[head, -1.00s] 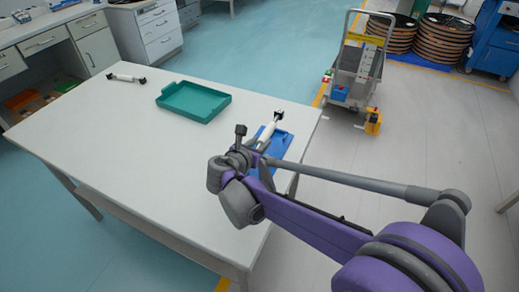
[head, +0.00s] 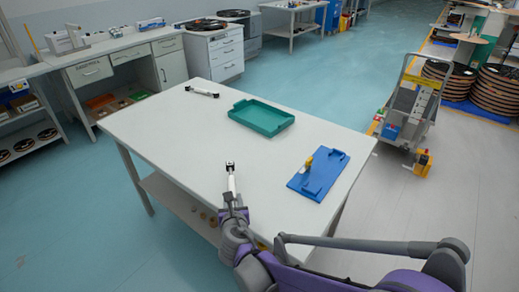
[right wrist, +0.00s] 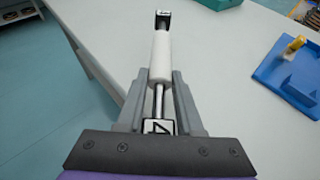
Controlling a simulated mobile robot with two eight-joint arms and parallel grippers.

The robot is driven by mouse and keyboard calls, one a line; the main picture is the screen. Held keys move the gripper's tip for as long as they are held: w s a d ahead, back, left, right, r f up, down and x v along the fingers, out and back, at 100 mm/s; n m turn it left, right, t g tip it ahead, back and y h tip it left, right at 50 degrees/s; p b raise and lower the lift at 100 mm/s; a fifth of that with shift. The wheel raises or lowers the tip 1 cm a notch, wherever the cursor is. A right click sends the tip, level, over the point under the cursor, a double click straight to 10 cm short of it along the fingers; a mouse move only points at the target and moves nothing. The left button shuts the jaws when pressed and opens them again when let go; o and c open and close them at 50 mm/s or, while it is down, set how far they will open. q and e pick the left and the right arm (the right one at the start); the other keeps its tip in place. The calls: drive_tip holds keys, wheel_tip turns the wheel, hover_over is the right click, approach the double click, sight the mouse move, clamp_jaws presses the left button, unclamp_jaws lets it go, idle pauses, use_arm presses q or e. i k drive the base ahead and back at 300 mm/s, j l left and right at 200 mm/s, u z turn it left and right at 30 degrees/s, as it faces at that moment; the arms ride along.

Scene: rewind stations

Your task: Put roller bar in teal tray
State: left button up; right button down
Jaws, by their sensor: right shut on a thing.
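My right gripper (head: 232,205) is shut on a roller bar (head: 231,181), a white cylinder with dark square ends. It holds the bar over the near left part of the white table. In the right wrist view the bar (right wrist: 160,57) points away between the fingers (right wrist: 158,98), with a "4" on its near end block. The teal tray (head: 262,118) is empty and lies farther back and right of the gripper; its edge shows in the right wrist view (right wrist: 218,4). Another roller bar (head: 202,91) lies at the table's far left. My left gripper is out of view.
A blue fixture (head: 318,174) with a yellow-topped post (head: 307,164) sits on the right of the white table (head: 180,135). The table surface between gripper and tray is clear. A cart (head: 411,105) stands on the floor to the right.

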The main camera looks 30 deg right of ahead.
sight(266, 120)
drive_tip(key=k+l+u, duration=0.1)
drive_tip(key=k+l, duration=0.3)
drive_tip(key=k, duration=0.15)
drive_tip(key=k+l+u, duration=0.25)
drive_tip(key=l, duration=0.15)
drive_tip(key=k+l+u, duration=0.25)
drive_tip(key=l, duration=0.15)
drive_tip(key=l+u, duration=0.15)
drive_tip(key=l, duration=0.3)
drive_tip(key=k+l+u, duration=0.2)
drive_tip(key=l, duration=0.25)
drive_tip(key=i+l+u, duration=0.15)
drive_tip(key=l, duration=0.3)
drive_tip(key=l+u, duration=0.2)
drive_tip(key=l, duration=0.25)
drive_tip(key=i+l+u, duration=0.2)
drive_tip(key=l, duration=0.25)
drive_tip(key=l+u, duration=0.2)
drive_tip(key=l, duration=0.2)
drive_tip(key=i+l, duration=0.15)
drive_tip(key=l, duration=0.15)
drive_tip(key=i+l+u, duration=0.1)
drive_tip(key=l, duration=0.25)
drive_tip(key=i+l+u, duration=0.1)
drive_tip(key=i+l, duration=0.1)
drive_tip(key=l, duration=0.1)
